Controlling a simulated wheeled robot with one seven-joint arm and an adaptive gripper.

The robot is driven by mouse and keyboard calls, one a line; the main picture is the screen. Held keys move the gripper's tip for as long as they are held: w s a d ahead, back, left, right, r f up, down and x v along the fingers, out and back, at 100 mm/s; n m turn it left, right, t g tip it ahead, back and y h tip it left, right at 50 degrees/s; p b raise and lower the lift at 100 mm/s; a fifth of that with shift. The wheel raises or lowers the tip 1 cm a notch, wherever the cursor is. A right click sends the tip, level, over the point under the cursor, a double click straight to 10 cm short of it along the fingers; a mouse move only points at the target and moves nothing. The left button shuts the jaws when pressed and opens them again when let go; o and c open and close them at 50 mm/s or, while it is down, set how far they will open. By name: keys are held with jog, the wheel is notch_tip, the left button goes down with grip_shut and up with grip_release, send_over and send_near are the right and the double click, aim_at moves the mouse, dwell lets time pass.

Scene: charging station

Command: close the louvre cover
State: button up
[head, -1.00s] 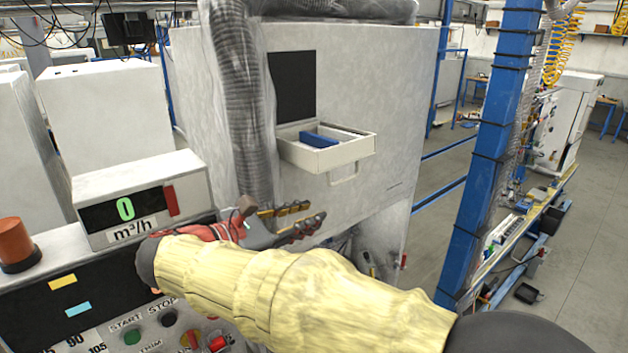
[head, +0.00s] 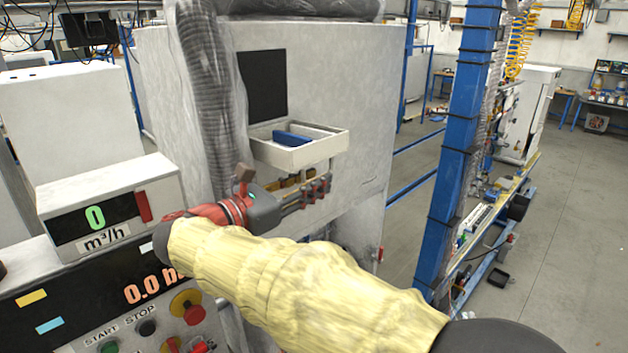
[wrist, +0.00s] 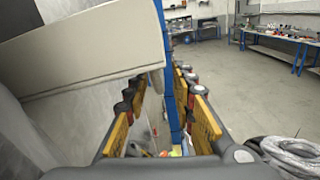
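No part in view shows clear louvre slats. A pale box-like cover (head: 318,152) stands out from the grey-white cabinet wall, open at the top with a blue piece inside, below a dark rectangular panel (head: 262,86). In the wrist view the cover (wrist: 85,50) fills the upper left as a broad pale panel, with a small pale stub at its lower right corner. My gripper (head: 318,183) is just below the cover in the head view. In the wrist view its yellow-padded fingers (wrist: 160,77) are apart, with the stub near their tips. Contact cannot be told.
A ribbed hose (head: 212,100) runs down the cabinet left of the cover. A control panel with a flow display (head: 100,217) and buttons is at lower left. A blue post (head: 460,150) stands at right beside a long workbench (head: 490,215). Open floor lies further right.

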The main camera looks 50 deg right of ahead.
jog(key=shift+d, duration=0.35)
jog(key=shift+c, duration=0.2)
grip_shut()
dwell(0.6)
